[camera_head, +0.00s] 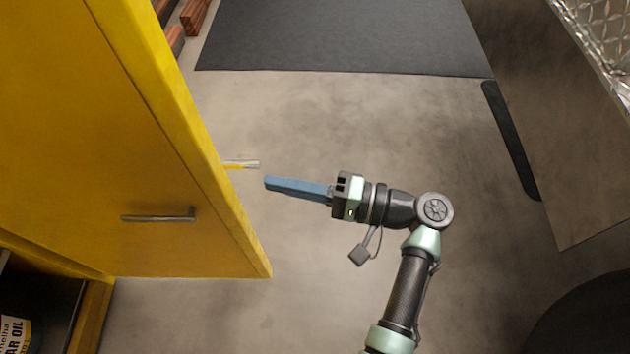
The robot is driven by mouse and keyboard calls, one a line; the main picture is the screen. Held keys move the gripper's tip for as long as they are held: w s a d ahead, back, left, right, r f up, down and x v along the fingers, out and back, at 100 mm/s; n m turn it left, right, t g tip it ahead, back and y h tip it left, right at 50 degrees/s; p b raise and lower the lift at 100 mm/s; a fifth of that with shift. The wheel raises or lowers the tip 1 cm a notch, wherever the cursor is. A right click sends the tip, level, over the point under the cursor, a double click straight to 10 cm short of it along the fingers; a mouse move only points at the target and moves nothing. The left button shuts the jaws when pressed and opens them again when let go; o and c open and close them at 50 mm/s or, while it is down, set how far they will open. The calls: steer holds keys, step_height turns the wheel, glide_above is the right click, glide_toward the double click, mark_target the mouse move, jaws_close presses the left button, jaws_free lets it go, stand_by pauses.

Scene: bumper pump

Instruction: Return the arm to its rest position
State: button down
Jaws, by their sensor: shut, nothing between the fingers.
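My gripper (268,183) has long blue fingers that are shut with nothing between them. It points left over the concrete floor, near the edge of a yellow door (110,130). A gap of floor shows between the fingertips and the door edge. My arm (410,280) comes up from the bottom of the picture, bends at a round joint and runs left to the gripper. A small dark part on a cable hangs below the wrist.
The yellow door stands open on the left, with a grey bar handle (158,217). A handle also sticks out past its edge (241,164). A labelled oil container (15,333) is at lower left. A dark mat (345,38) lies at the back.

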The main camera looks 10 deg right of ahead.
steer(key=v, duration=0.5)
steer(key=w+a+r+n+t+h, duration=0.1)
steer(key=w+r+h, duration=0.15)
steer(key=w, duration=0.25)
steer(key=w+r+n+t+h, duration=0.1)
steer(key=w+r+h, duration=0.1)
steer(key=w+h, duration=0.25)
steer(key=w+a+r+n+t+h, duration=0.1)
steer(key=w+r+t+h, duration=0.15)
steer(key=r, duration=0.65)
steer(key=w+r+n+t+h, duration=0.1)
steer(key=w+r+t+h, duration=0.2)
steer(key=r, duration=0.5)
steer(key=s+a+r+t+h+p, duration=0.15)
steer(key=s+r+t, duration=0.35)
steer(key=r, duration=0.6)
steer(key=s+a+r+n+t+h, duration=0.1)
steer(key=s+a+r+t, duration=0.15)
steer(key=s+r, duration=0.6)
steer(key=s+a+r+t+h+p, duration=0.1)
steer(key=s+r+t, duration=0.25)
steer(key=r, duration=0.95)
step_height(320, 180, up, 32)
steer(key=w+p, duration=0.1)
steer(key=p, duration=3.2)
steer(key=shift+r+t, duration=0.2)
steer(key=shift+t, duration=0.15)
steer(key=shift+d, duration=0.25)
